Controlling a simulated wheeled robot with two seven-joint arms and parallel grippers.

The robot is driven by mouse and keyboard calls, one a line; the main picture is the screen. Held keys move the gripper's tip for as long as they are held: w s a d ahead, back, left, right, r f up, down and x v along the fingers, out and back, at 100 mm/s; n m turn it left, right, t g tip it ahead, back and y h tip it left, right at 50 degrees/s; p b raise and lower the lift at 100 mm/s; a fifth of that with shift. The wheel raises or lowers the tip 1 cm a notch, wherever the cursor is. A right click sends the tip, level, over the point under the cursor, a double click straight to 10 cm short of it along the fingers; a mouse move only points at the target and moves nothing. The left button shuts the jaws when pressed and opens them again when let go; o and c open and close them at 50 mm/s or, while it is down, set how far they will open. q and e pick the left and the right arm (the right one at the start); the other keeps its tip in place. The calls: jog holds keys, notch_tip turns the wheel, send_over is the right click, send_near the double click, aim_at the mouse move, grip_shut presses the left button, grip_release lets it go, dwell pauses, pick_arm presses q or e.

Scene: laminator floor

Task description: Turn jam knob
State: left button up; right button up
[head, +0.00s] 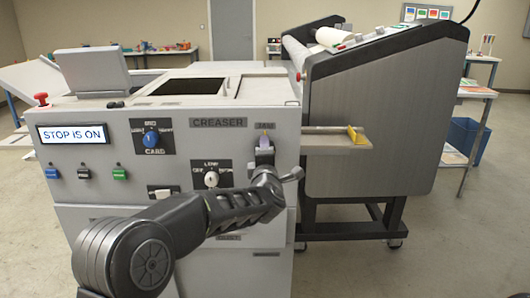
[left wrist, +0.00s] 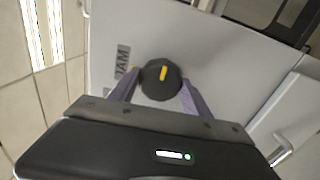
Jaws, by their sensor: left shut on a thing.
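The jam knob (left wrist: 158,84) is round and black with a yellow pointer mark. It sits on the pale panel beside a JAM label (left wrist: 122,61) in the left wrist view. My left gripper (left wrist: 160,92) is shut on the knob, with one purple-grey finger on each side of it. In the head view my left gripper (head: 264,143) is at the upper right of the creaser's front panel (head: 110,155), and it hides the knob there.
The panel also carries a blue CARD knob (head: 151,138), a white-pointer knob (head: 211,179) below the CREASER label, and several push buttons (head: 84,173). A display (head: 73,133) reads STOP IS ON. A ledge with a yellow piece (head: 354,135) juts out on the right.

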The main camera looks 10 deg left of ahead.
pick_arm(q)
jog(key=shift+f+m+p, duration=0.1)
jog(key=shift+m+p, duration=6.35)
jog(key=shift+m, duration=8.75)
jog(key=o, duration=1.4)
jog(key=shift+c, duration=0.2)
